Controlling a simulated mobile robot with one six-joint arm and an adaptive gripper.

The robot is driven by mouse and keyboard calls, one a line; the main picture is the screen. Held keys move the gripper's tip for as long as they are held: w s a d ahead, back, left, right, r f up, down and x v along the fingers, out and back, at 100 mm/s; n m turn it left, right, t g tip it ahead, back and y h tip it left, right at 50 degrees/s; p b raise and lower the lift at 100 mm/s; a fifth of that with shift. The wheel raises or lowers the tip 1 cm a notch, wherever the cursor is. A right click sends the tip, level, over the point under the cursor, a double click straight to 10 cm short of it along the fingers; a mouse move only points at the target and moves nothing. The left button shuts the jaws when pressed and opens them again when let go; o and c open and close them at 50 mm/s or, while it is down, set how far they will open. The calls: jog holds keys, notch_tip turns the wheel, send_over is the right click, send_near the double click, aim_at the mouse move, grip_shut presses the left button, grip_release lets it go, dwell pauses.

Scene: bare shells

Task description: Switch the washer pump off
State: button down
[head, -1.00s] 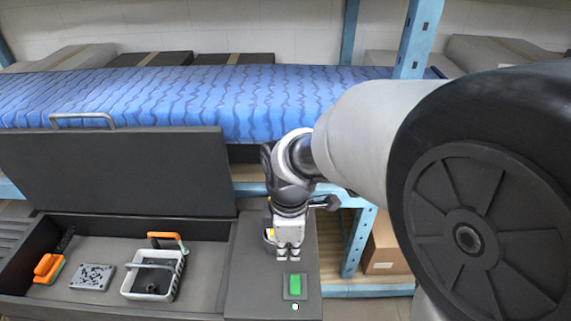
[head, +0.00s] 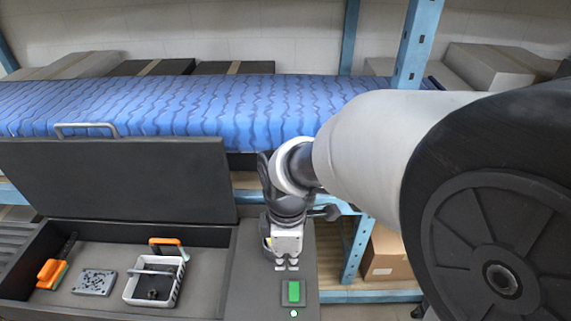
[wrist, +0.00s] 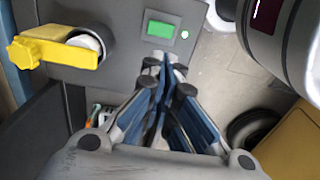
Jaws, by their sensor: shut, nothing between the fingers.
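The washer pump's switch is a green rocker (head: 294,291) in a dark frame on the top of a grey panel (head: 250,297). A small round lamp (head: 294,313) in front of it glows green. In the wrist view the rocker (wrist: 161,28) and lamp (wrist: 185,34) show just beyond my fingertips. My gripper (head: 287,266) points down over the panel, a little behind the switch. In the wrist view my gripper (wrist: 165,65) is shut and empty. I see a gap between the fingertips and the rocker in the picture; I cannot tell their height above the panel.
A yellow handle (wrist: 45,48) on a round fitting stands beside the switch. Left of the panel is an open case with a raised lid (head: 110,178), holding a white basket (head: 155,282), a grey plate (head: 94,282) and an orange-handled tool (head: 52,273). A blue-covered shelf (head: 190,103) runs behind.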

notch_tip(320, 180, up, 12)
jog(key=s+p, duration=0.1)
jog(key=p, duration=0.2)
jog(key=shift+s+r+p, duration=0.15)
jog(key=shift+s+p, duration=0.25)
